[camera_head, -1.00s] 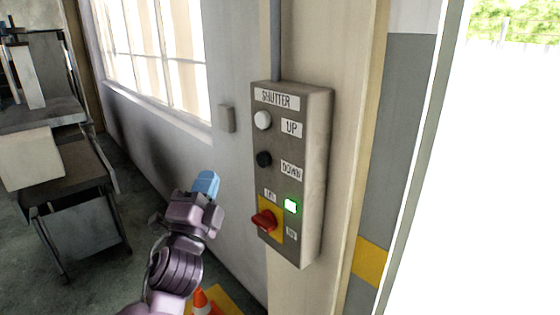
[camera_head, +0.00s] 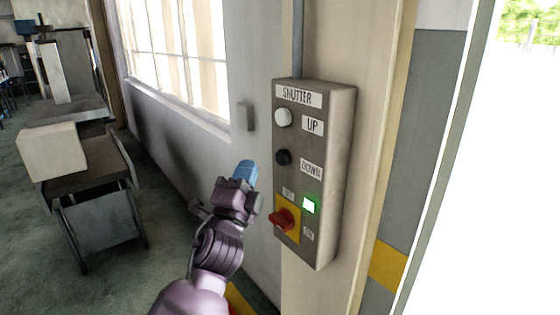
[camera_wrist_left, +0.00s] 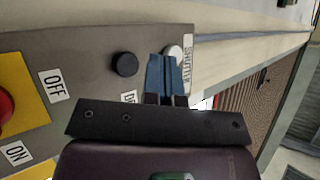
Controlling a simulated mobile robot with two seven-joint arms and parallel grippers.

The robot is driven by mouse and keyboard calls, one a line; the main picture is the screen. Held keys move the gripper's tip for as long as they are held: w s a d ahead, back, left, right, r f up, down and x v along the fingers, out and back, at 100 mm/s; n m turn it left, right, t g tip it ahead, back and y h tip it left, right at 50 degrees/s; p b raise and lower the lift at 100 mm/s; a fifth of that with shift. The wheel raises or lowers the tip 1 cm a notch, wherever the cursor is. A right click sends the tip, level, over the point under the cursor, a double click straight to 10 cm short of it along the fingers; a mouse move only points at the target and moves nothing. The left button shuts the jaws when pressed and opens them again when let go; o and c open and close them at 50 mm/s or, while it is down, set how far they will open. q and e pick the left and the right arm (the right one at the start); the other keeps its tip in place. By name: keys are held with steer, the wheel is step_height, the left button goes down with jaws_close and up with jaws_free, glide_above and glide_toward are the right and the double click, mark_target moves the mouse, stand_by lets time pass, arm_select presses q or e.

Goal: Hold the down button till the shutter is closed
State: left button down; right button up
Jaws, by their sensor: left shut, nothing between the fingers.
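The grey shutter control box (camera_head: 335,187) is on the wall post, with a white up button (camera_head: 283,118) and a black down button (camera_head: 283,157) below it. My left gripper (camera_head: 246,172) is shut and empty, its blue fingertips left of the box and a little lower than the down button. They look apart from the button. In the left wrist view the black button (camera_wrist_left: 125,64) is left of the blue fingertips (camera_wrist_left: 162,72), which partly cover the white button (camera_wrist_left: 174,54). The shutter doorway (camera_head: 475,190) at the right is open and bright. My right gripper is out of view.
A red rotary switch (camera_head: 284,219) on a yellow plate and a lit green lamp (camera_head: 309,205) are lower on the box. A small grey wall box (camera_head: 245,117) is left of it. A cart (camera_head: 95,195) with a pale box (camera_head: 52,152) stands at the left.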

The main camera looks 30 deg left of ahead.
mark_target(283, 157)
arm_select(q)
steer(key=shift+w+d+b, duration=0.1)
steer(key=shift+w+d, duration=0.15)
steer(key=shift+w, duration=0.4)
steer(key=shift+w+d+b, duration=0.15)
steer(key=shift+w+d, duration=0.1)
steer(key=shift+w, duration=0.35)
steer(key=shift+w+d+b, duration=0.1)
steer(key=shift+w+d, duration=0.15)
steer(key=shift+w, duration=0.4)
stand_by(0.6)
steer(key=shift+w, duration=0.1)
steer(key=shift+w+d, duration=0.15)
steer(key=shift+w, duration=0.1)
stand_by(0.3)
